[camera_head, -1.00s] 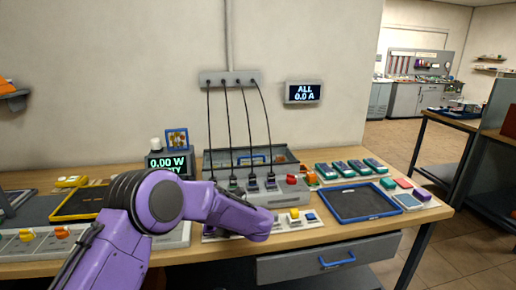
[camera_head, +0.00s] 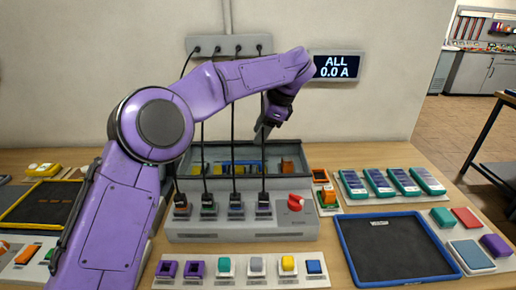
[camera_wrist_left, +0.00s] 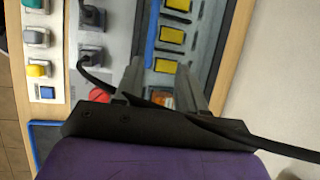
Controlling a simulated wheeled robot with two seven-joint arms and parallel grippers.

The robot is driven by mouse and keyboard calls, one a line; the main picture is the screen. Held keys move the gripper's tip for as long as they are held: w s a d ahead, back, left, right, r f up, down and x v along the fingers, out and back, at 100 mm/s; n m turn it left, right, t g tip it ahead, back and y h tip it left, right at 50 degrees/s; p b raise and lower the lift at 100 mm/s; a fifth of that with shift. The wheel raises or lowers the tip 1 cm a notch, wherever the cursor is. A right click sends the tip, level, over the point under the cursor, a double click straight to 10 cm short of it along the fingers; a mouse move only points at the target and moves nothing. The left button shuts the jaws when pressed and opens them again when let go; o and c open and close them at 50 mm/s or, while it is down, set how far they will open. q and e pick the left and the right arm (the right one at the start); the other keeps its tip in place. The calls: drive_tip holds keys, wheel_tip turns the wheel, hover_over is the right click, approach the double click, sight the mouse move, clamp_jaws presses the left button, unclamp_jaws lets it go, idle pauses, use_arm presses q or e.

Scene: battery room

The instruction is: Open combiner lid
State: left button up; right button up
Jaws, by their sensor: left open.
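The combiner (camera_head: 240,229) is a grey box on the bench, with several black cables plugged in along its front and a red knob (camera_head: 296,202) at right. Its rear compartment (camera_head: 292,158) has a dark rim; yellow blocks and a blue bar show there. The blue bar (camera_wrist_left: 151,35) and yellow blocks (camera_wrist_left: 171,38) are clearer in the wrist view. I cannot tell whether a clear lid covers them. My left gripper (camera_head: 263,132) is open and points down above the compartment's right part; its fingers (camera_wrist_left: 158,66) show apart in the wrist view. My right gripper is not in view.
A black cable (camera_wrist_left: 285,148) crosses close by my left gripper. The wall socket strip (camera_head: 228,46) and display (camera_head: 337,67) are behind. A blue-rimmed tray (camera_head: 345,245) and teal devices (camera_head: 378,182) lie at right. Coloured connectors (camera_head: 257,265) line the front.

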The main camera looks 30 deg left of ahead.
sight(240, 162)
use_arm(q)
drive_tip(key=s+a+f, duration=0.1)
drive_tip(key=f, duration=0.1)
drive_tip(key=s+a+f, duration=0.1)
drive_tip(key=s, duration=0.1)
drive_tip(key=s+a+f+p, duration=0.1)
drive_tip(key=f, duration=0.1)
drive_tip(key=shift+s+a+f, duration=0.3)
drive_tip(key=shift+a+f, duration=0.05)
drive_tip(key=w+f, duration=0.2)
drive_tip(key=shift+a+f, duration=0.3)
drive_tip(key=shift+f, duration=0.1)
drive_tip(key=shift+w+f, duration=0.25)
drive_tip(key=shift+w, duration=0.1)
drive_tip(key=shift+s+r, duration=0.3)
drive_tip(key=shift+s, duration=0.15)
drive_tip(key=shift+s+r, duration=0.1)
drive_tip(key=shift+s, duration=0.1)
drive_tip(key=c, duration=0.5)
clamp_jaws()
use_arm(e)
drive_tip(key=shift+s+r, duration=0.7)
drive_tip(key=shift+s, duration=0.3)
